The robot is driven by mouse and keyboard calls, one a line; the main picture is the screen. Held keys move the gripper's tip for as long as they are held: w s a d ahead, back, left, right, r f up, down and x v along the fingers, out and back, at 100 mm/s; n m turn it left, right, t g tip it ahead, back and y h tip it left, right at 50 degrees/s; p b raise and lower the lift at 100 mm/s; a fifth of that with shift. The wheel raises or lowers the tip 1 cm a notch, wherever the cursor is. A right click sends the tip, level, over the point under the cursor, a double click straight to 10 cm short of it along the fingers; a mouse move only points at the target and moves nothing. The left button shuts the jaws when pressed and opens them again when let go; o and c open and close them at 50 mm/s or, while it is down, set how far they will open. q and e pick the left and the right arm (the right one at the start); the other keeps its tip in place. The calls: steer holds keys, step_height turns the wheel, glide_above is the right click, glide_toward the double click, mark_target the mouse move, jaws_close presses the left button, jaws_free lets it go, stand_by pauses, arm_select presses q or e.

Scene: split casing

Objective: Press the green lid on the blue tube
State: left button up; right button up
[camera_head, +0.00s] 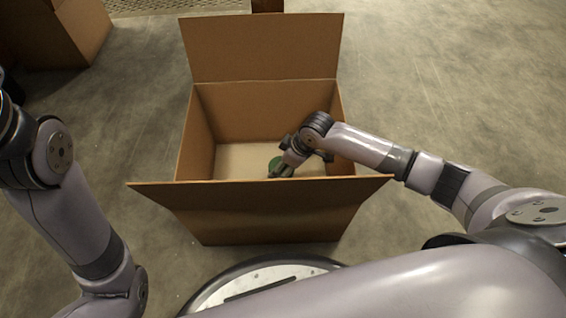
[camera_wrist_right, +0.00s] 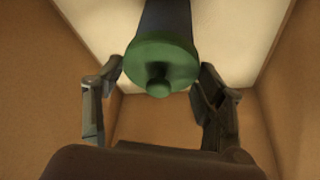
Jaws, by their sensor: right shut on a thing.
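The green lid (camera_wrist_right: 160,60) is round with a small knob that faces the camera in the right wrist view. The blue tube (camera_wrist_right: 165,16) looks dark and runs away behind the lid, in line with it. I cannot tell whether the lid is fully seated or a gap remains. My right gripper (camera_wrist_right: 157,72) is shut on the green lid, with a finger at each side. In the head view the right gripper (camera_head: 284,168) is down inside the cardboard box, and a bit of the green lid (camera_head: 274,163) shows beside it. My left gripper is out of view.
The open cardboard box (camera_head: 270,205) stands on the concrete floor, its walls around my right gripper. Its near flap (camera_head: 200,190) and tall back flap (camera_head: 262,48) stick out. Another cardboard box (camera_head: 55,30) is at the top left. The floor at right is clear.

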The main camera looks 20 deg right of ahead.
steer(key=o, duration=0.9)
steer(key=o, duration=0.3)
